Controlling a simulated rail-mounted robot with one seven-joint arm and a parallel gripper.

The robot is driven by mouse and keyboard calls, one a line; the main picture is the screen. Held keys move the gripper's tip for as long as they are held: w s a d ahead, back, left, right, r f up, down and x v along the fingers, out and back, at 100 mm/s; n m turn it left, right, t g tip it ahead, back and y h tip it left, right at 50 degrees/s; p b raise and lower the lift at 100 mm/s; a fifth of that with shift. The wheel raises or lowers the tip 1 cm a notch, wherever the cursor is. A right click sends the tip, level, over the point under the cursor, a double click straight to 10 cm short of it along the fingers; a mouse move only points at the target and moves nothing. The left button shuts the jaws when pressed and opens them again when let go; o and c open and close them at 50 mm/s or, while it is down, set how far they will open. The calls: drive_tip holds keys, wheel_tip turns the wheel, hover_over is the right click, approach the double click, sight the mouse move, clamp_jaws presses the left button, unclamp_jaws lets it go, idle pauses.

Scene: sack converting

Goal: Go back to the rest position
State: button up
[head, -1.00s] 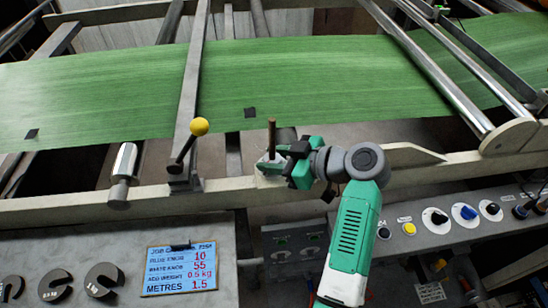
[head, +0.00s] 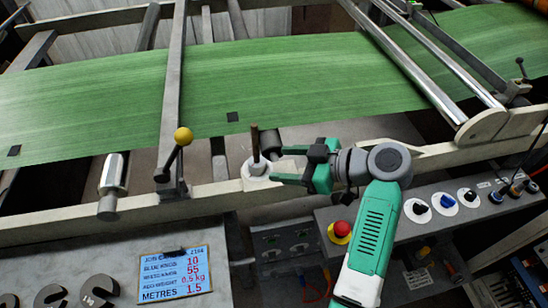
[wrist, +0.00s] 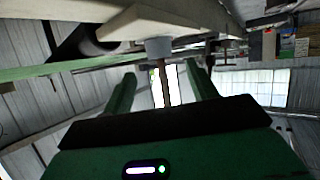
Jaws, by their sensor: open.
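My gripper (head: 282,164) is open and empty in the head view, just right of an upright brown peg (head: 255,145) on a round pale base (head: 257,167). The base sits on the cream rail (head: 225,193) of the machine. A small gap shows between my fingertips and the peg. In the wrist view my gripper (wrist: 160,85) has its two green fingers spread apart. The peg (wrist: 165,85) and its grey collar (wrist: 158,47) appear between them in the picture, beyond the fingertips. My arm comes up from the lower right over the control panel.
A green woven web (head: 300,85) runs across the machine. A yellow-knobbed lever (head: 183,137) and a metal cylinder (head: 111,185) stand to the left. A red button (head: 341,231) and dials (head: 445,202) are near my arm. A job card (head: 175,271) and slotted weights (head: 98,290) lie lower left.

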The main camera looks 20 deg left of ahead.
idle(0.5)
wheel_tip(320, 180, up, 19)
drive_tip(key=w+d+m+t+h+p, duration=0.2)
drive_tip(key=m+t+h+p, duration=0.3)
drive_tip(key=m+t, duration=0.5)
drive_tip(key=s+d+r+m+t+h+p, duration=0.1)
drive_tip(key=s+d+r+m+t+h, duration=0.2)
drive_tip(key=s+r+t, duration=0.35)
drive_tip(key=s+d+r+m+t+h+p, duration=0.1)
drive_tip(key=s+d+r+m+t+h, duration=0.15)
drive_tip(key=s+r, duration=0.65)
drive_tip(key=s+d+r+m+t+h+p, duration=0.1)
drive_tip(key=s+d+r+m+t+h, duration=0.3)
drive_tip(key=r, duration=0.6)
wheel_tip(320, 180, up, 37)
drive_tip(key=a+n+t+y+p, duration=0.1)
drive_tip(key=p, duration=3.6)
drive_tip(key=shift+a+r+n, duration=0.2)
drive_tip(key=shift+n, duration=0.15)
drive_tip(key=shift+f+y, duration=0.1)
drive_tip(key=shift+y, duration=0.15)
